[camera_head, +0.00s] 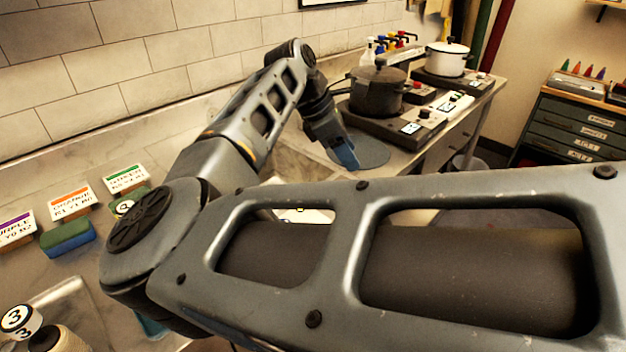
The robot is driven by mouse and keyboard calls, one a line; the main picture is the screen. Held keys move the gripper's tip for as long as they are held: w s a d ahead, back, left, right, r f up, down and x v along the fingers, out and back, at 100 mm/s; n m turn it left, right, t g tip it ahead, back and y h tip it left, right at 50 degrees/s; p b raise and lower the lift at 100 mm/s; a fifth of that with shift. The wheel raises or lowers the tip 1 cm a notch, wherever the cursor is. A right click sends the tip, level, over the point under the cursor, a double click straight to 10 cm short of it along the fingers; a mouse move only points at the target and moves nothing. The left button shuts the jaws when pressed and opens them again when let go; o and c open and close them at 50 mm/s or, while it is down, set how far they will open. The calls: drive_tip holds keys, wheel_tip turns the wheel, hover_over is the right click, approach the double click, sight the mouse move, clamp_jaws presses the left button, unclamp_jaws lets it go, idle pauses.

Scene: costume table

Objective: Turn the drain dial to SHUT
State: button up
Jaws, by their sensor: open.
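My arm reaches from the lower right across the view and bends back toward the counter by the wall. My gripper (346,163) is at its far end, pointing down with blue fingers, over or beside a flat grey round mat (372,150). The fingers are seen nearly edge-on and the gap between them is hard to see. Nothing shows held in them. I cannot make out a drain dial or a SHUT mark. My large arm links hide much of the counter's front.
A dark lidded pot (378,92) stands on a burner unit right of my gripper, with a white pot (447,58) behind. Labelled cards, a blue-green sponge (67,237) and numbered spools (45,335) are at left. A drawer cabinet (575,125) stands far right.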

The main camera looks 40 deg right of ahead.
drive_tip(key=y, duration=0.1)
approach(334, 185)
drive_tip(key=shift+t, duration=0.3)
drive_tip(key=shift+s+p+x, duration=0.2)
drive_tip(key=shift+p+x, duration=0.7)
drive_tip(key=shift+x, duration=3.25)
drive_tip(key=shift+s, duration=0.1)
drive_tip(key=c, duration=1)
